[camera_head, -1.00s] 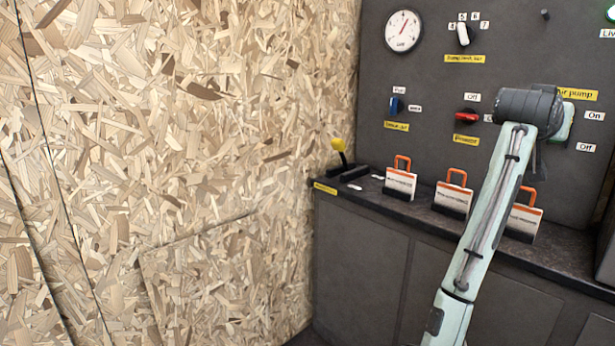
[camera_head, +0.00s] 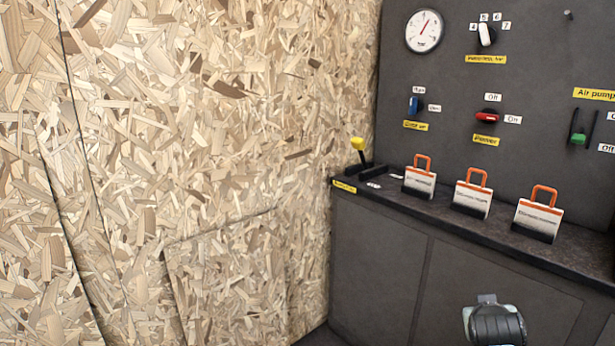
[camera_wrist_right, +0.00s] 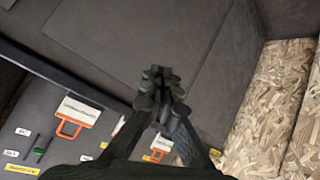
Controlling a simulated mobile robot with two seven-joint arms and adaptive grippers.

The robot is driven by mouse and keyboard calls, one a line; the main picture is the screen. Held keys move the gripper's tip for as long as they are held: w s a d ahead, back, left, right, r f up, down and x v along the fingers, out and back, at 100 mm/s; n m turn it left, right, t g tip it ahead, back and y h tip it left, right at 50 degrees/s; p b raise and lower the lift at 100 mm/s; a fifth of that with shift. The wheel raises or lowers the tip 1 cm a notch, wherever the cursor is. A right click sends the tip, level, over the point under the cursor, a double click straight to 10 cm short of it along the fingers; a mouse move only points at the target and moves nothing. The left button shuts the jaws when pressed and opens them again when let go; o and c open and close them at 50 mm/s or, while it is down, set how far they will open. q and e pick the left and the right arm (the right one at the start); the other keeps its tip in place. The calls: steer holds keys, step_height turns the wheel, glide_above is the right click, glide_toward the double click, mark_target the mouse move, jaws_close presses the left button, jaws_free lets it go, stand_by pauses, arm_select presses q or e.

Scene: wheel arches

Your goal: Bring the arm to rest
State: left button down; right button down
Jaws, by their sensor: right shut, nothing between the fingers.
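My right gripper (camera_wrist_right: 160,76) is shut and empty in the right wrist view, with the dark cabinet front behind its fingertips. It touches nothing that I can see. In the head view only a rounded dark joint of my arm (camera_head: 497,324) shows at the bottom right, in front of the cabinet, below the counter edge. The gripper itself is not visible there. My left gripper is in neither view.
A dark counter (camera_head: 480,228) carries several white tags with orange handles, one at the right (camera_head: 538,217). A yellow-knobbed lever (camera_head: 358,146) stands at its left end. The panel above holds a gauge (camera_head: 425,30), a red switch (camera_head: 487,116) and a green-tipped lever (camera_head: 579,138). A chipboard wall (camera_head: 200,150) fills the left.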

steer(key=s+a+f+n+g+y, duration=0.1)
steer(key=s+a+f+g, duration=0.1)
steer(key=s+f, duration=0.6)
steer(key=s+a+f+n+g+y, duration=0.1)
steer(key=s+a+f, duration=0.3)
steer(key=s+f, duration=0.5)
steer(key=s+a+f+n+g+y, duration=0.1)
steer(key=s+a+f+g+y, duration=0.1)
steer(key=s+f, duration=0.6)
steer(key=shift+s+a+f+n+g+y, duration=0.3)
steer(key=shift+s+a+g, duration=0.1)
steer(key=shift+s+a, duration=0.65)
steer(key=c, duration=2.3)
jaws_free()
steer(key=shift+s+d, duration=0.1)
steer(key=shift+d, duration=0.05)
